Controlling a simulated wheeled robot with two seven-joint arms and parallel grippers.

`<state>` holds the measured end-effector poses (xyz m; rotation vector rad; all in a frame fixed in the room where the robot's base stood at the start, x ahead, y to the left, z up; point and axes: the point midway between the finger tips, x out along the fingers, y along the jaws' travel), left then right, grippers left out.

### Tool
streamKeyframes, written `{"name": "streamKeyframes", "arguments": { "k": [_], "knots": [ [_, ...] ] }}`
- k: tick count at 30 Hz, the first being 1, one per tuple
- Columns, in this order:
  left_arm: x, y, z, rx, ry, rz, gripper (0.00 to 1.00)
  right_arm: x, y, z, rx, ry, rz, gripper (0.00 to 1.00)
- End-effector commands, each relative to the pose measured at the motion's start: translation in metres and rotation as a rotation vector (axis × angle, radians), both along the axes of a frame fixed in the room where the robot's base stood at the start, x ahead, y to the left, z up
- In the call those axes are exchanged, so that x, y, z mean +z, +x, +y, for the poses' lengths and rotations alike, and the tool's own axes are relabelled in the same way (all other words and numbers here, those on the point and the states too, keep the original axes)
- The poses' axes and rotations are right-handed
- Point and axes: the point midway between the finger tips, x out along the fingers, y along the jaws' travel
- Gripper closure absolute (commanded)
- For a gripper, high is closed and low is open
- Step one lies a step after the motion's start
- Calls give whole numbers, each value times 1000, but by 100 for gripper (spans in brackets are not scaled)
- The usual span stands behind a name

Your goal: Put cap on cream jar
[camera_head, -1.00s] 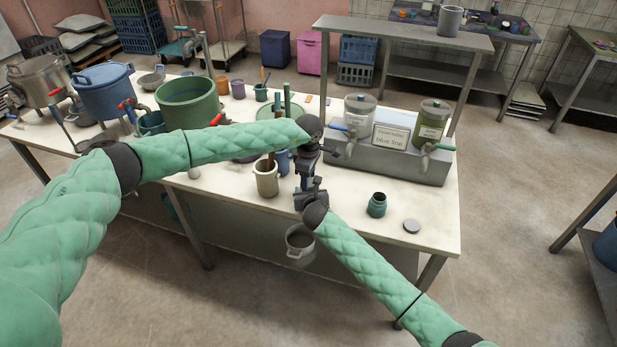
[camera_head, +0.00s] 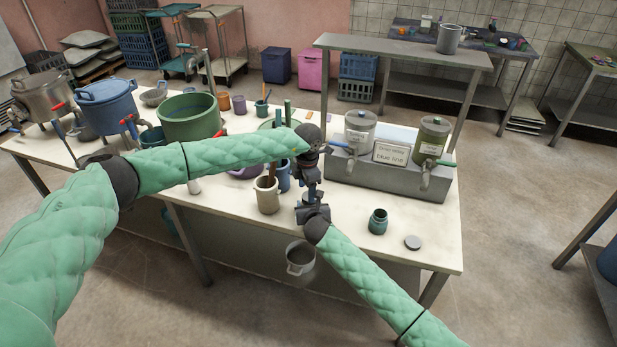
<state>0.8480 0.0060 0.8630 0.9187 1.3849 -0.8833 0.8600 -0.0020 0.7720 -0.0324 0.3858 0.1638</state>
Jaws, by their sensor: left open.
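The small teal jar (camera_head: 378,222) stands upright and open at the right front of the white table. The flat grey cap (camera_head: 413,242) lies on the table just right of the jar, apart from it. My left gripper (camera_head: 311,188) points down over the table, left of the jar and clear of it; it is open. My right arm comes in from the lower right. Its dark wrist and gripper (camera_head: 311,212) sit just below the left gripper in the picture, overlapping it, so the right fingers are not clear.
A grey dispenser stand (camera_head: 385,172) with two tapped containers stands behind the jar. A beige cup (camera_head: 267,197) is left of my grippers. A large green pot (camera_head: 190,118) and a blue pot (camera_head: 106,103) stand at the left. The table around the jar and cap is clear.

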Motion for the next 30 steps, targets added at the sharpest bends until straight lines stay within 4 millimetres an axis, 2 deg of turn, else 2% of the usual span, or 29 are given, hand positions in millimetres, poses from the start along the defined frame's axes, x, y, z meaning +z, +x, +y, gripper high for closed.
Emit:
{"name": "streamKeyframes", "arguments": {
  "k": [1, 30],
  "knots": [
    [8, 0, -7, 56, -9, -5, 36, -2, -4, 7, 9, 1, 3, 100],
    [49, -2, -5, 1422, -17, -17, 36, -5, -4, 4, 4, 0, 6, 100]
  ]
}}
